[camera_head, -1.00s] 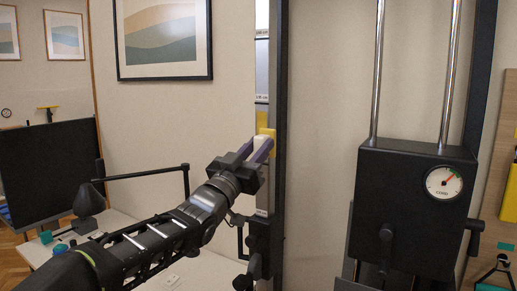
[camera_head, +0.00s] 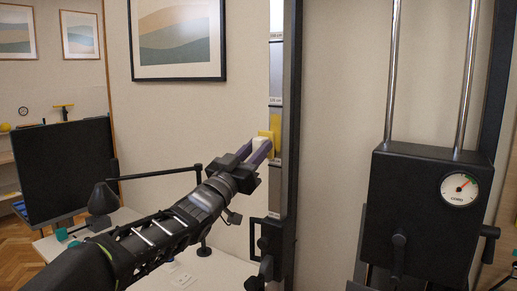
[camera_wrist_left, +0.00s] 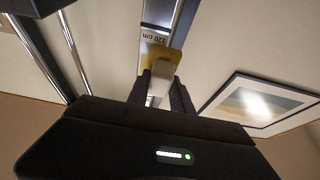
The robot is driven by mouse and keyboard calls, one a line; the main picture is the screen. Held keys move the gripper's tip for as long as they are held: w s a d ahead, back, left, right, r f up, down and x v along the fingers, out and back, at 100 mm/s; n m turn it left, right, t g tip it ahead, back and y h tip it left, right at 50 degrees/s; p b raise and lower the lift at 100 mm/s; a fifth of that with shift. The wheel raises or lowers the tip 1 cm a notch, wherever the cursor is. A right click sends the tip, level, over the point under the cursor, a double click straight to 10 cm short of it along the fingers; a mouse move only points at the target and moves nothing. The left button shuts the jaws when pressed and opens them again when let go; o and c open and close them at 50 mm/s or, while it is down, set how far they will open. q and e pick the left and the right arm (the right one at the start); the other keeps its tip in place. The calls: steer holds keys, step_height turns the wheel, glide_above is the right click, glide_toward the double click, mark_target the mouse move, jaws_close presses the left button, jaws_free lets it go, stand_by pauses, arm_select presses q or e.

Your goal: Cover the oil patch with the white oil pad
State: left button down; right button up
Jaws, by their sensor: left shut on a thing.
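My left gripper (camera_head: 262,147) is shut on a small white block (camera_head: 259,141) in the head view. Its purple-grey fingers lie on both sides of the block. A yellow piece (camera_head: 276,128) is just beyond the block, against a vertical rail with height labels. In the left wrist view the white block (camera_wrist_left: 159,76) sits between the fingers (camera_wrist_left: 161,92), in front of the yellow piece (camera_wrist_left: 174,61). I cannot tell whether the block is fixed to the yellow piece. No oil patch and no sheet-like white oil pad show. My right gripper is out of view.
A dark box with a round gauge (camera_head: 460,188) and two chrome rods stands at the right. A white table (camera_head: 215,268) lies below my left arm. A black lamp-like arm (camera_head: 103,197) and a black panel (camera_head: 62,162) are at the left. Framed pictures (camera_head: 178,38) hang behind.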

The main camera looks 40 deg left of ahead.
arm_select(q)
steer(key=shift+s+d+b, duration=0.1)
steer(key=shift+s+b, duration=0.35)
steer(key=shift+s, duration=2.4)
steer(key=s, duration=0.3)
steer(key=c, duration=1.7)
jaws_free()
jaws_close()
